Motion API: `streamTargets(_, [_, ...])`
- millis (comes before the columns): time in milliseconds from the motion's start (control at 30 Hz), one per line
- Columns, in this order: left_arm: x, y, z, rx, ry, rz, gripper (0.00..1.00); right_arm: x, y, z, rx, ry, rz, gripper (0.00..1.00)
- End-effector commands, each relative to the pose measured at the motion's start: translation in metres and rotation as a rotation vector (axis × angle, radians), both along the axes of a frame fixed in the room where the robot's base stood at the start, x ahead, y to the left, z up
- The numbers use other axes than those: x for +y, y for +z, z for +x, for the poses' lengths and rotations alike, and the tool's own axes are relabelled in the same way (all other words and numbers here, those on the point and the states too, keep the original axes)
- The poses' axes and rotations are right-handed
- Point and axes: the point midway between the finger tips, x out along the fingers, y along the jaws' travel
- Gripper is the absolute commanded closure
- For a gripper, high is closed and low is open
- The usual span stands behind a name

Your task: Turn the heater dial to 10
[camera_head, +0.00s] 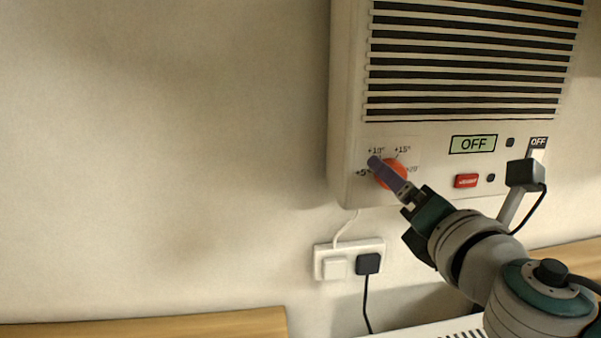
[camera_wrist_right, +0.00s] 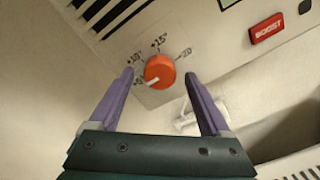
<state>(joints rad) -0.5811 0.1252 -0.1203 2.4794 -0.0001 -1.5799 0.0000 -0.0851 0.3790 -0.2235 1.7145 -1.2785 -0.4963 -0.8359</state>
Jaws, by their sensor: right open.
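The heater (camera_head: 346,110) is a white wall box with a dark slatted grille. Its orange-red round dial (camera_head: 391,174) sits at the lower left of the front, with printed marks from +5 to 20 around it. In the right wrist view the white pointer on the dial (camera_wrist_right: 160,72) points to the lower left, near the +5 mark. My right gripper (camera_head: 376,163) is open, and its purple fingers partly cover the dial in the head view. In the right wrist view its fingertips (camera_wrist_right: 160,74) appear on either side of the dial; contact cannot be told.
A red BOOST button (camera_head: 466,181), a green display reading OFF (camera_head: 473,144) and a switch marked OFF (camera_head: 538,143) are right of the dial. A wall socket (camera_head: 348,260) with a black plug and cables is below the heater. The wall at left is clear.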

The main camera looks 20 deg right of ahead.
Motion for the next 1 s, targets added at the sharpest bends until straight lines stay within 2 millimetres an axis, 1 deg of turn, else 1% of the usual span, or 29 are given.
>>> streamTargets(100, [0.0003, 0.0003, 0.0001, 0.0, 0.0, 0.001, 0.0, -0.0008, -0.0003, 0.0039, 0.001, 0.0, 0.001, 0.19])
streamTargets(333, [0.0003, 0.0004, 0.0001, -0.001, 0.0, 0.001, 0.0, -0.0008, -0.0004, 0.0039, 0.001, 0.0, 0.001, 0.2])
streamTargets(1000, [-0.0025, 0.0008, 0.0006, -0.002, 0.007, -0.01, 0.0, -0.001, -0.0004, 0.0036, 0.001, -0.002, 0.001, 0.95])
